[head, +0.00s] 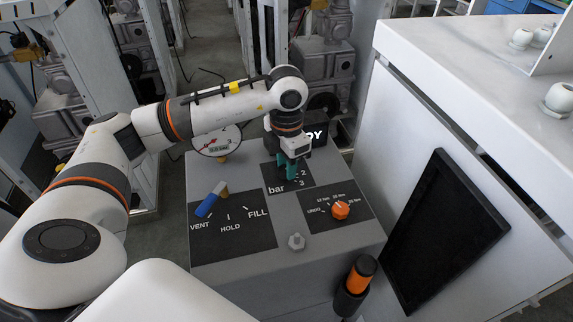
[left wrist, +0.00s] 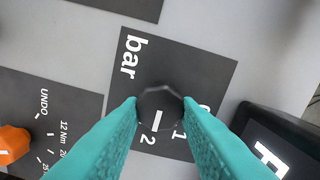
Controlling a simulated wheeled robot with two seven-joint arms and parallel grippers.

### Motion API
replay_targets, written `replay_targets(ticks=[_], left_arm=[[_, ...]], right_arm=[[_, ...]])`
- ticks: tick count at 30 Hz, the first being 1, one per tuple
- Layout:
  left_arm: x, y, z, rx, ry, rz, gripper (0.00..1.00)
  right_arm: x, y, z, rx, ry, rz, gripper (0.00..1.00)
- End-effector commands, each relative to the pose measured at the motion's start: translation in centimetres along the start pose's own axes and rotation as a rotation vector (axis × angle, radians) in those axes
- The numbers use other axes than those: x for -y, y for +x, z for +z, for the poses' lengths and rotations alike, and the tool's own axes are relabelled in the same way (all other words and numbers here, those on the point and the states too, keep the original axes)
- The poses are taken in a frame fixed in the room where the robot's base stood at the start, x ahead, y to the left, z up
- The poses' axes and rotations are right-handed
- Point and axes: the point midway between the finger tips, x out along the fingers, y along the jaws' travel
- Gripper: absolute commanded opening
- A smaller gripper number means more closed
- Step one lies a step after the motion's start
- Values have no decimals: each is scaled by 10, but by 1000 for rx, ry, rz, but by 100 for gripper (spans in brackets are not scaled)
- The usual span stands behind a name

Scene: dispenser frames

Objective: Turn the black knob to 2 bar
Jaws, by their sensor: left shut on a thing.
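The black knob (left wrist: 160,104) sits on the dark "bar" plate (left wrist: 196,63) in the left wrist view. My left gripper (left wrist: 160,108) has its teal fingertips on both sides of the knob and is shut on it. The 1 lies to the right of the 2. The left finger covers part of the scale. In the head view the left gripper (head: 289,168) reaches down onto the bar plate (head: 275,173) and hides the knob.
A dial gauge (head: 217,141) and a black display box (head: 316,134) stand behind. A white cabinet (head: 440,120) is at right.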

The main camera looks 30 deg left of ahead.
Motion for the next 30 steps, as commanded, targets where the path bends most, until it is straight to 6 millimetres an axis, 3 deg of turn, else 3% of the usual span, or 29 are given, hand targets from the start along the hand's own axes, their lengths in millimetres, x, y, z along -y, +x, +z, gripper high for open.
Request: replay_targets(ticks=[13,14,17,26,30], left_arm=[[1,-2,-1,-4,10,-2,7],[1,-2,-1,-4,10,-2,33],[0,-1,-1,-3,10,-1,49],[0,-1,0,-2,10,-1,52],[0,-12,-1,-5,10,-1,52]], right_arm=[[0,1,0,0,0,0,0],[0,1,0,0,0,0,0],[0,1,0,0,0,0,0],[0,1,0,0,0,0,0],[0,2,0,0,0,0,0]])
